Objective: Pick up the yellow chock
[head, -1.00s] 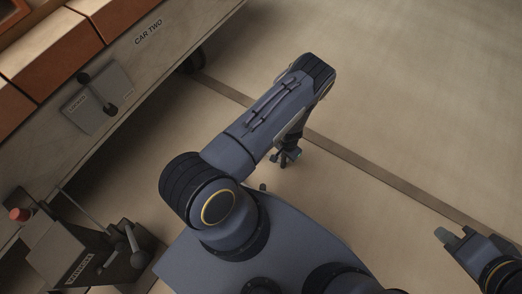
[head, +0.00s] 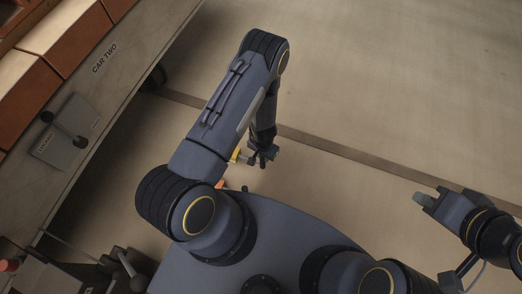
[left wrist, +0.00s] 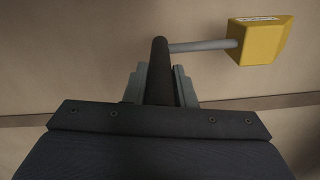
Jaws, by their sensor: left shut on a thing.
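The yellow chock (left wrist: 259,40) is a wedge-like block with a white label, at the upper right of the left wrist view. A grey rod (left wrist: 203,45) joins it to a dark grip bar (left wrist: 160,60). My left gripper (left wrist: 160,88) is shut on this bar, one finger on each side. In the head view my left gripper (head: 265,157) is beside my base, and a small part of the chock (head: 235,155) shows left of it, mostly hidden by my arm. I cannot tell whether the chock touches the floor. My right gripper (head: 424,198) is far right; its jaws are unclear.
A wooden rail car (head: 75,100) marked CAR TWO, loaded with bricks (head: 65,37), stands at left with a lever plate (head: 66,132). A dark lever device (head: 120,268) is at lower left. A brown strip (head: 330,145) crosses the floor. The floor at upper right is clear.

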